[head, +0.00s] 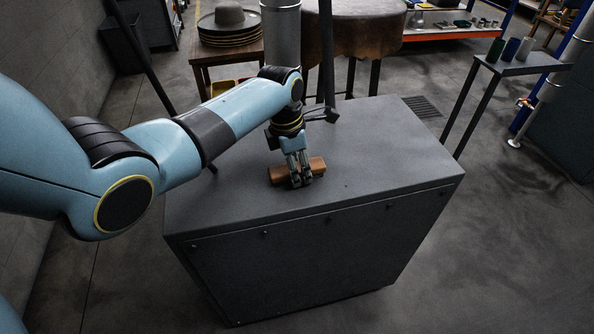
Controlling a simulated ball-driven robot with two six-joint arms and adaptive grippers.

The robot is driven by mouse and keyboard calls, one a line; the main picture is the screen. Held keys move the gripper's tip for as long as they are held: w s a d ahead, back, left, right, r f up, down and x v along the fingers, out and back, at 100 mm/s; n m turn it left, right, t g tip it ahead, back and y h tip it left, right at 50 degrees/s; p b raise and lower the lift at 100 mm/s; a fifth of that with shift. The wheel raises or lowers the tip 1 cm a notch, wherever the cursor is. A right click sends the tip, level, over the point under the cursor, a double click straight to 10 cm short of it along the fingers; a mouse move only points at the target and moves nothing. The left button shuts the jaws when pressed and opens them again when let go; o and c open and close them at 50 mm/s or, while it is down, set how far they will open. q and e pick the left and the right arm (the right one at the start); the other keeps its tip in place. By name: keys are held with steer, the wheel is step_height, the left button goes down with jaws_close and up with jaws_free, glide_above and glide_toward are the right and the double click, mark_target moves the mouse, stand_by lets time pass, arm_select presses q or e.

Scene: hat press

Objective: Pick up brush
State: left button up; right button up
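The brush (317,165) is a brown wooden block lying on the dark grey top of a cabinet (380,150). My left gripper (301,182) points down at the brush from above, with its fingers over the middle of the block. The fingers cover part of the brush, and both of its ends show to either side. I cannot tell whether the fingers are closed on it or only around it. The brush appears to rest on the cabinet top. My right gripper is not in view.
A small side table (530,64) with several spools is at the right. A grey hat (229,17) sits on stacked discs at the back. The cabinet top's right side is clear.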

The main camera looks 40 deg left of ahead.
mark_target(298, 166)
arm_select(q)
steer(key=c, duration=0.8)
steer(key=shift+r, duration=0.1)
steer(key=shift+r, duration=0.25)
step_height(298, 166, up, 4)
steer(key=shift+w+f+p, duration=0.1)
steer(key=shift+p, duration=0.25)
steer(key=d+r, duration=0.2)
steer(key=d, duration=0.2)
steer(key=d+r, duration=0.2)
steer(key=d, duration=0.1)
steer(key=d+r, duration=0.2)
steer(key=d, duration=0.2)
steer(key=shift+d+r, duration=0.3)
steer(key=shift+d, duration=0.05)
